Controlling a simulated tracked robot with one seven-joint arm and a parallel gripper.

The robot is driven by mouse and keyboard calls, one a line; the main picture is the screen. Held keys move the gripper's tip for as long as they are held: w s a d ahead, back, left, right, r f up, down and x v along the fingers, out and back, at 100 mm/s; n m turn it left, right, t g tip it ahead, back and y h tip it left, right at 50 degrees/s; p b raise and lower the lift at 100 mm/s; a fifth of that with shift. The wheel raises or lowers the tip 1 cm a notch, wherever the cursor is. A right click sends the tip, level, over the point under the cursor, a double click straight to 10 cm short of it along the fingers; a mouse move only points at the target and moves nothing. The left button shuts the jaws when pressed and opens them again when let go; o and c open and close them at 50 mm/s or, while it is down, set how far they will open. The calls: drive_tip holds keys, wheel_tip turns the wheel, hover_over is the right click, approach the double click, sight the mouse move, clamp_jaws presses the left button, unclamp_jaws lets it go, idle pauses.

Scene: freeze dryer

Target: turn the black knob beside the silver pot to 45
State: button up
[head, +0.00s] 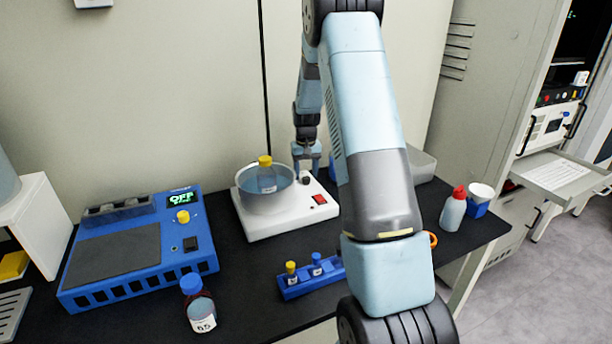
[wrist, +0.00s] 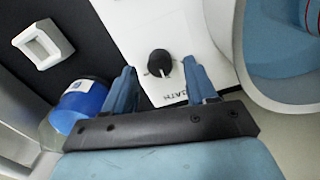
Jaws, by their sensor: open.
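The silver pot (head: 252,203) sits on a white bath base (head: 262,228) on the dark bench, with a yellow-capped bottle (head: 265,172) in it. Its rim (wrist: 238,45) curves along the right of the wrist view. The black knob (wrist: 159,62) is on the white base beside the pot, with a small white mark on its lower side. Its dial number cannot be read. My gripper (wrist: 160,70) is open, its two blue fingers on either side of the knob in the picture. I cannot tell whether they touch it. In the head view my gripper (head: 306,172) is above the base's back right.
A red switch (head: 319,199) is on the base. A blue tube rack (head: 297,285) stands in front, and a blue heater (head: 140,250) is at left. A blue labelled object (wrist: 82,103) and a white square-framed piece (wrist: 43,44) are left of my fingers.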

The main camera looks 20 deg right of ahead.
drive_tip(key=shift+f, duration=0.8)
drive_tip(key=c, duration=1.1)
